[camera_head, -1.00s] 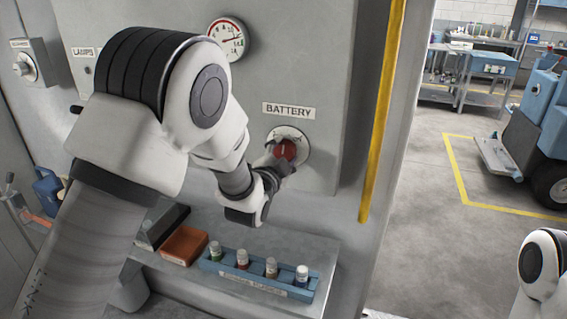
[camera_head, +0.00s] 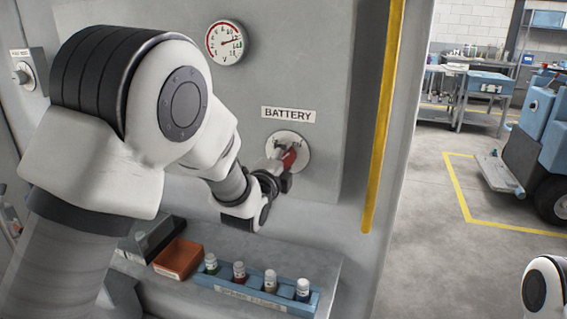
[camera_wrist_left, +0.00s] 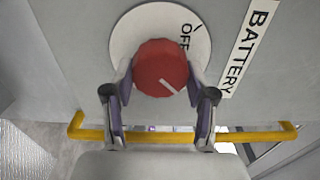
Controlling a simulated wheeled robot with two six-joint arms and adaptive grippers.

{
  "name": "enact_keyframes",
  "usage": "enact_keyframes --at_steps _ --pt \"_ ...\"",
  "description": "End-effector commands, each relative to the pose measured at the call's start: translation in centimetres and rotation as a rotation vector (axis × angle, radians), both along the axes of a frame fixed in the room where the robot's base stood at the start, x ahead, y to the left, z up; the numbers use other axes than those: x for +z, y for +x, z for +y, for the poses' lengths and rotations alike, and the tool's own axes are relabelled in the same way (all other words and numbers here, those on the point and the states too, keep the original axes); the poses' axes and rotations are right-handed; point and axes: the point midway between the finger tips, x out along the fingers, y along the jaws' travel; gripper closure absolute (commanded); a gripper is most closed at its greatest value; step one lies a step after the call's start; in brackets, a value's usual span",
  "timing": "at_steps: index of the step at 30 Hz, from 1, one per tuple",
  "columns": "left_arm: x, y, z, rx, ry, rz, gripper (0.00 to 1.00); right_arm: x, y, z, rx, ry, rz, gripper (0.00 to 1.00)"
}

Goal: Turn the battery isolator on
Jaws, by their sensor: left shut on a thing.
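The battery isolator is a red knob (camera_wrist_left: 160,68) on a round white dial plate (camera_wrist_left: 128,38), under a "BATTERY" label (camera_head: 289,114) on the grey panel. In the left wrist view the dial's "OFF" mark shows, and the knob's white line is slanted, pointing away from that mark. My left gripper (camera_wrist_left: 159,84) is shut on the knob, one finger on each side. In the head view the red knob (camera_head: 290,159) shows at the left gripper's fingertips, partly covered by them. My right gripper is out of view; only a bit of my right arm shows at the lower right.
A round gauge (camera_head: 225,42) sits on the panel above. Below is a shelf with a blue rack (camera_head: 262,299) of small bottles and an orange-brown box (camera_head: 178,259). A yellow rail (camera_head: 382,120) runs along the panel's right edge.

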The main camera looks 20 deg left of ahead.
Motion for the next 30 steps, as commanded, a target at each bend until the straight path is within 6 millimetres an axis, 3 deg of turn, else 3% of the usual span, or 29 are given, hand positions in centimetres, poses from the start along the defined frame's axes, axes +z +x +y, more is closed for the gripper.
enact_keyframes --at_steps 13,14,15,26,30 --pt "-0.2 0.0 0.0 -0.002 0.014 0.005 0.78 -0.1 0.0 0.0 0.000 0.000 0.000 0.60" --pt "-0.2 0.0 0.0 -0.002 0.014 0.005 0.33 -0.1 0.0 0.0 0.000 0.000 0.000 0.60" --pt "-0.2 0.0 0.0 -0.002 0.014 0.005 0.19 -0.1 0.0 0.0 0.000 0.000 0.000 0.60" --pt "-0.1 -0.2 0.0 -0.001 0.012 0.003 0.19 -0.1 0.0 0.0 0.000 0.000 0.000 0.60" --pt "-0.1 -2.1 0.0 -0.001 0.012 0.004 0.19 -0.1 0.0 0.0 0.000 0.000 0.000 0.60"
